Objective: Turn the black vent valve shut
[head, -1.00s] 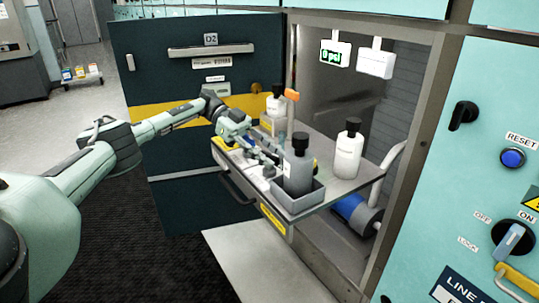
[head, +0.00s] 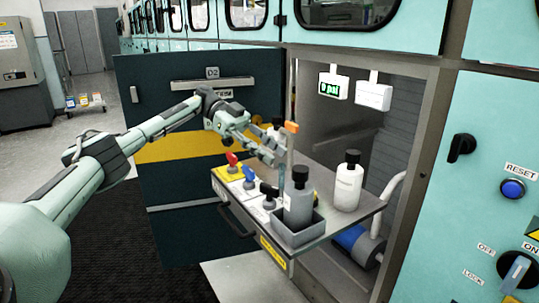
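The black vent valve (head: 268,190) stands near the front edge of the pulled-out grey tray (head: 345,208), right of a blue-handled valve (head: 249,177) and a red-handled valve (head: 232,162). Its handle is small in the head view, and I cannot tell its exact angle. My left gripper (head: 274,152) is above and behind the valves, apart from the black one. Its fingers look spread, with nothing seen between them. My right gripper is not in view.
A grey bottle (head: 298,200) in a bin stands close right of the black valve. A white bottle (head: 348,182) stands farther right. An orange-topped post (head: 291,128) is beside my gripper. A display (head: 333,87) seems to read 0 psi. The open dark door (head: 165,100) is behind my arm.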

